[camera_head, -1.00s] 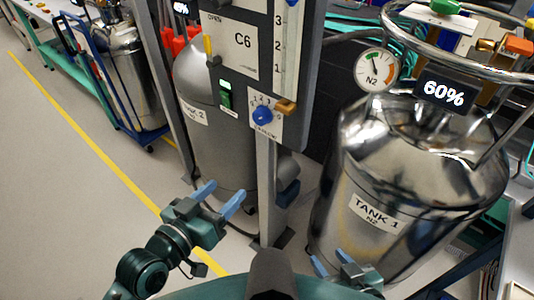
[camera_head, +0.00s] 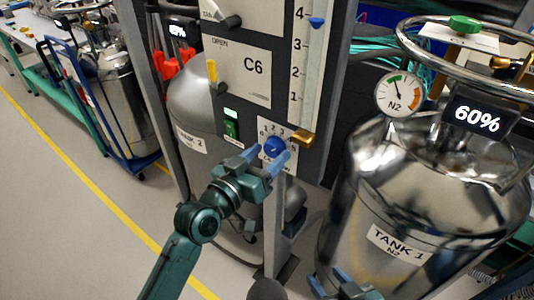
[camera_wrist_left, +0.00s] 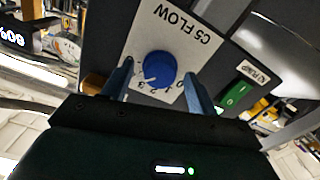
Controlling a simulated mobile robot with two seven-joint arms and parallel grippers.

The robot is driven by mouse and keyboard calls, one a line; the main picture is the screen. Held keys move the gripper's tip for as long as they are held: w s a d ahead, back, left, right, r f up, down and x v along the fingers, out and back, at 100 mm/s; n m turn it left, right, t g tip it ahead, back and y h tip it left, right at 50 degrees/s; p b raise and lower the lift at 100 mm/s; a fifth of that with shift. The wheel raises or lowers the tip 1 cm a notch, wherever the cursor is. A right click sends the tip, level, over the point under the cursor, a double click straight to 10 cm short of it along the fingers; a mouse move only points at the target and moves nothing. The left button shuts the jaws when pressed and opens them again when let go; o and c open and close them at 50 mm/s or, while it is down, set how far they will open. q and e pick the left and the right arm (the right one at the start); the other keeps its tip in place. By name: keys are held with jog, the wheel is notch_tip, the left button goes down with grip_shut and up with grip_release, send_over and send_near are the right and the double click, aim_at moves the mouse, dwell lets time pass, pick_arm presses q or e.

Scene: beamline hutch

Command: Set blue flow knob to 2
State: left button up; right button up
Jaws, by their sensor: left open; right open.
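The blue flow knob (camera_head: 273,147) sits on a white plate with a number scale, low on the grey panel. In the left wrist view the knob (camera_wrist_left: 159,67) appears upside down beside the label "C5 FLOW". Its white mark points to the lower left there, toward the digits; the exact number is hard to read. My left gripper (camera_head: 270,157) is open, its blue fingers on either side of the knob in both views. I cannot tell whether they touch it. My right gripper (camera_head: 331,281) is open and empty at the bottom edge, in front of Tank 1.
A brass lever (camera_head: 303,138) sticks out close right of the knob. A green switch (camera_head: 231,124) is to its left, and a yellow-handled valve (camera_head: 212,73) is above that. Tank 1 (camera_head: 415,215) stands right with its gauge (camera_head: 399,94). Open floor (camera_head: 60,210) lies left.

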pick_arm(q)
jog(key=shift+w+d, duration=0.2)
jog(key=shift+w, duration=0.05)
jog(key=shift+c, duration=0.5)
jog(key=c, duration=0.9)
